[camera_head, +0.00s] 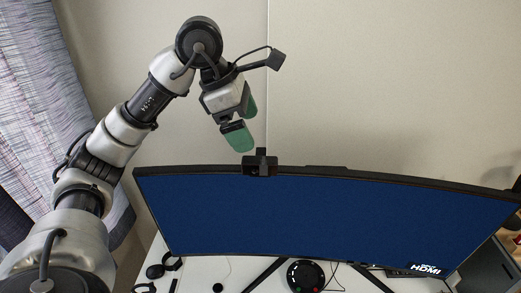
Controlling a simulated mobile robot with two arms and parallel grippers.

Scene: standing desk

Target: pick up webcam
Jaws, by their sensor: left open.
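The webcam (260,165) is a small black block clipped on the top edge of the monitor, left of its middle. The monitor (330,215) is wide and curved with a blue screen. My left gripper (243,120) has green fingertips and is above and slightly left of the webcam, apart from it. It is open with nothing visible between its fingers. My right gripper is not in the frame.
The white desk (205,268) below the monitor holds a round black device (305,276), cables and small dark items. A dark box (485,268) stands at the lower right. A curtain (45,100) hangs at the left.

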